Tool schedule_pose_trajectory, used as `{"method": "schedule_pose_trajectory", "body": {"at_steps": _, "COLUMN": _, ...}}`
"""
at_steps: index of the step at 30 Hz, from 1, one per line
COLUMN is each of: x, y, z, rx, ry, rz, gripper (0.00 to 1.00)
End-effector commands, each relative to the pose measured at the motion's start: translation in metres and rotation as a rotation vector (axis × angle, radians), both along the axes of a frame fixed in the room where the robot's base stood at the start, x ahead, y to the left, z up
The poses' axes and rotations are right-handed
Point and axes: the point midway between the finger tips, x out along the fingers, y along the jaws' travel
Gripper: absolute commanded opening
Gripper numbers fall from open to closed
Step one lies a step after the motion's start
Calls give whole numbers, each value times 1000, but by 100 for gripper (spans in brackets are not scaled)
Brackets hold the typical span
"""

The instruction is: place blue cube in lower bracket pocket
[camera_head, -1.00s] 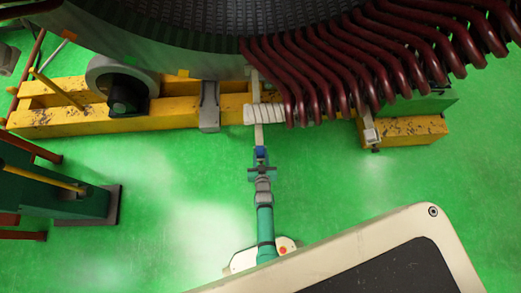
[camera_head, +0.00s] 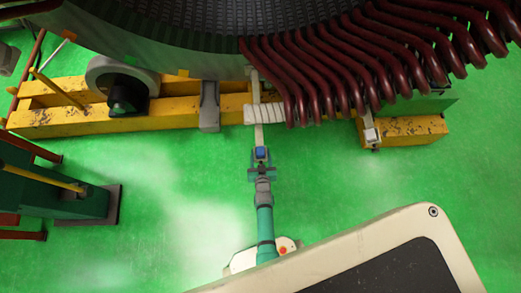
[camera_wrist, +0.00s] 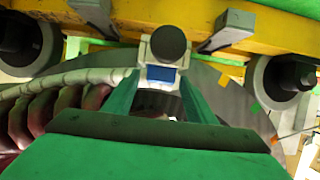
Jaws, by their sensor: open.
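The blue cube (camera_head: 261,153) sits at the lower end of the pale bracket strip (camera_head: 258,134) in the head view. In the wrist view the blue cube (camera_wrist: 161,75) is framed by the light bracket end (camera_wrist: 143,66), apparently in its pocket; its depth there is hard to tell. My gripper (camera_head: 261,170) is just below the cube in the head view. In the wrist view its two green fingers (camera_wrist: 158,92) are spread apart, reaching toward either side of the cube. Whether they touch it is unclear.
A dark round end (camera_wrist: 168,44) stands just beyond the cube. Dark red coils (camera_head: 330,75) hang to the right of the bracket strip. A yellow beam (camera_head: 70,120) runs behind. The green floor (camera_head: 340,185) around my arm is open.

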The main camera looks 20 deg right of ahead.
Motion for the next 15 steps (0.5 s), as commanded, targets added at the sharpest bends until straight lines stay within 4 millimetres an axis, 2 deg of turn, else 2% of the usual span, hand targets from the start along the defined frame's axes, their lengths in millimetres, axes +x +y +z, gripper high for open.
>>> {"method": "schedule_pose_trajectory", "body": {"at_steps": 5, "x": -18, "y": 5, "z": 7, "rx": 0, "ry": 0, "rz": 0, "gripper": 51}}
{"method": "schedule_pose_trajectory", "body": {"at_steps": 15, "x": -71, "y": 20, "z": 29, "rx": -1, "ry": 2, "rz": -1, "gripper": 51}}
